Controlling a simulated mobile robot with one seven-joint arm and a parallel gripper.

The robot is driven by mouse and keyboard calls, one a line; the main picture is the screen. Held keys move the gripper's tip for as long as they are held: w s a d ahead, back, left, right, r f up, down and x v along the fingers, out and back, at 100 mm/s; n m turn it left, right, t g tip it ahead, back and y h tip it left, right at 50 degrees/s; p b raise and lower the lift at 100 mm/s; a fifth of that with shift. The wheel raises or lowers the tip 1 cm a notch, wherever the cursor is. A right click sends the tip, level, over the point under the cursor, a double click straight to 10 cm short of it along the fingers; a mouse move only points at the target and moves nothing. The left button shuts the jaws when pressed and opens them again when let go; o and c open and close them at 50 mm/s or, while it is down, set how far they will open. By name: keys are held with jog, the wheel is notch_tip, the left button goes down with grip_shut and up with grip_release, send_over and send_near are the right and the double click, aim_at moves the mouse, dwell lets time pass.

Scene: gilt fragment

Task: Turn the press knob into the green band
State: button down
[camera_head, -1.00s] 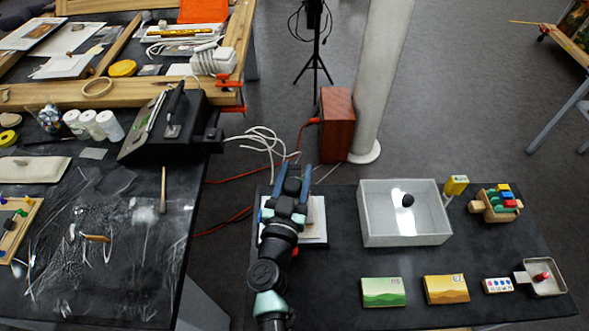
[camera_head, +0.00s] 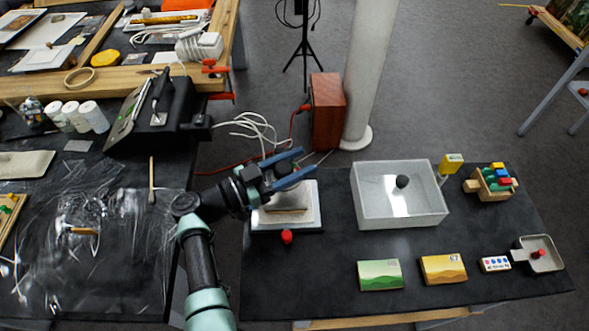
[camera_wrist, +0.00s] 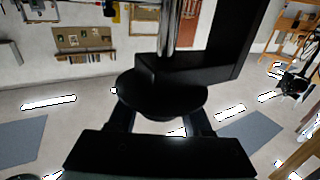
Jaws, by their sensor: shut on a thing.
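The small press (camera_head: 313,212) stands at the left end of the dark table, with a pale platen and a red ball (camera_head: 287,237) at its front. Its dark round knob (camera_head: 288,169) sits at the top, between the blue fingers of my gripper (camera_head: 303,164). My gripper is shut on the knob, reaching in from the left. In the wrist view the knob (camera_wrist: 163,98) is a black disc between the fingers, below a black bracket (camera_wrist: 210,68). I cannot make out the green band or a pointer in either view.
A clear-walled grey tub (camera_head: 370,221) stands right of the press. Green (camera_head: 380,275) and yellow (camera_head: 443,269) cards lie in front of it. A wooden rack (camera_head: 480,187) and small pan (camera_head: 541,254) are farther right. A cluttered bench (camera_head: 120,260) is left, across a gap.

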jog(key=m+g+b, duration=0.1)
jog(key=g+b, duration=0.1)
jog(key=b, duration=0.1)
jog(key=m+g+h+b, duration=0.1)
jog(key=m+g+b, duration=0.1)
jog(key=b, duration=0.1)
jog(key=s+f+m+g+h+b, duration=0.1)
jog(key=g+b, duration=0.1)
jog(key=b, duration=0.2)
jog(key=shift+d+g, duration=0.15)
jog(key=shift+g, duration=0.15)
jog(key=g+b, duration=0.1)
jog(key=m+g+b, duration=0.1)
jog(key=b, duration=0.1)
jog(key=shift+s+r+m+b, duration=0.25)
jog(key=shift+m+b, duration=0.05)
jog(key=shift+r+g+b, duration=0.2)
jog(key=shift+g+b, duration=0.1)
jog(key=shift+b, duration=0.05)
jog(key=shift+c, duration=1.6)
grip_release()
jog(key=shift+d, duration=0.1)
